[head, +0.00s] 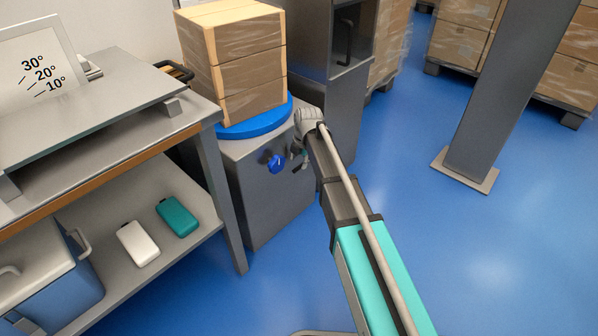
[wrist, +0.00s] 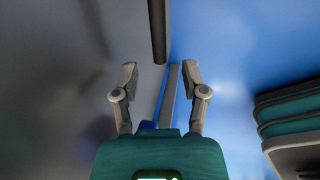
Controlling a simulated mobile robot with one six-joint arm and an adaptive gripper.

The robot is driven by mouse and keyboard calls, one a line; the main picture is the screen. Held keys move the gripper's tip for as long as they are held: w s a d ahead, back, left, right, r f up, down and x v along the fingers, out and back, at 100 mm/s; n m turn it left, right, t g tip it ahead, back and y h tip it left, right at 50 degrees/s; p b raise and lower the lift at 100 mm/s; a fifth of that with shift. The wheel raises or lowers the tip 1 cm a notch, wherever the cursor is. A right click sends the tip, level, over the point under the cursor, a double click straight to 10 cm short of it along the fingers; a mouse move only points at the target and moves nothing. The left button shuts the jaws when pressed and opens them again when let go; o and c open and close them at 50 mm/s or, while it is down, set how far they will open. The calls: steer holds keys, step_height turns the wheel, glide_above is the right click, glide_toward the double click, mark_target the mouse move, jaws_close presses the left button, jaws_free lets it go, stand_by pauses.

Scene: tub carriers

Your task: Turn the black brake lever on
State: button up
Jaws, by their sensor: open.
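My gripper (head: 298,152) is at the front of the grey cabinet under the blue turntable, partly hidden by my own arm in the head view. In the wrist view my gripper (wrist: 162,78) is open, its two fingers apart with nothing held between them. A dark bar (wrist: 157,30) comes down from the top of the wrist view and ends just beyond the fingertips, apart from them. It may be the black brake lever; I cannot tell for sure. No black lever shows clearly on the cabinet in the head view.
A blue knob (head: 276,162) is on the cabinet (head: 262,200) left of my gripper. Stacked wrapped boxes (head: 235,60) stand on the blue turntable (head: 255,123). A workbench (head: 150,100) is at left, a grey post (head: 500,90) at right. The floor between is clear.

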mark_target(297, 168)
steer(key=shift+w+a+f+b, duration=0.1)
steer(key=shift+a+f+b, duration=0.05)
steer(key=shift+f+b, duration=0.65)
steer(key=shift+w+a+f+b, duration=0.15)
steer(key=shift+f+b, duration=0.4)
steer(key=shift+f, duration=0.3)
